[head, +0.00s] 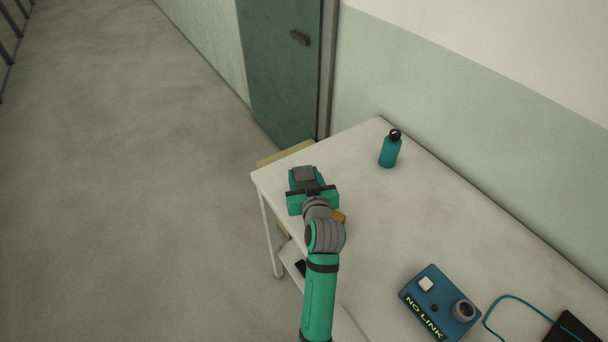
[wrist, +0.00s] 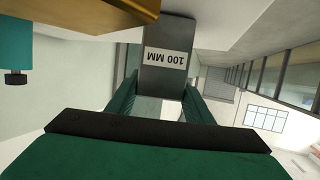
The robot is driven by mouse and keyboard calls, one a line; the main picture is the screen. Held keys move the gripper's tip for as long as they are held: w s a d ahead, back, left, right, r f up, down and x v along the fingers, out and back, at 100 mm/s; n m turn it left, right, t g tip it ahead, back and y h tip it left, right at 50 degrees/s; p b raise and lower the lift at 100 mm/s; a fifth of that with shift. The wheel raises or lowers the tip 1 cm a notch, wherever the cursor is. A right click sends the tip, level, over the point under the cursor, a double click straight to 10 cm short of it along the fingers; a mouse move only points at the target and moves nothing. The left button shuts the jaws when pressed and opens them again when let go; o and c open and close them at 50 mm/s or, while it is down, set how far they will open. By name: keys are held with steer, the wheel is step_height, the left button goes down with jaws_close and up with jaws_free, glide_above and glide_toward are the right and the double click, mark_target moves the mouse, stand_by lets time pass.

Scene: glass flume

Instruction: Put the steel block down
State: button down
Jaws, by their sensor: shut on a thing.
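The steel block (head: 304,173) is a dark grey piece between the jaws of my gripper (head: 305,188). In the wrist view the steel block (wrist: 168,40) carries a pale label reading "100 MM", upside down in the picture. The green fingers of my gripper (wrist: 160,98) are shut on its near end, one on each side. In the head view the block shows against the left end of the white table (head: 370,230), near its corner. I cannot tell whether it touches the tabletop.
A teal bottle (head: 390,150) stands towards the table's back. An orange-yellow object (head: 339,216) is partly hidden by my wrist. A blue "NO LINK" box (head: 440,302) and a dark device (head: 577,328) with a cable lie at the right. The table's middle is clear.

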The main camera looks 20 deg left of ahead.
steer(key=c, duration=0.9)
jaws_free()
steer(key=shift+f, duration=0.1)
steer(key=shift+s+r, duration=0.1)
steer(key=shift+r, duration=0.1)
steer(key=v, duration=1.2)
steer(key=shift+f, duration=0.1)
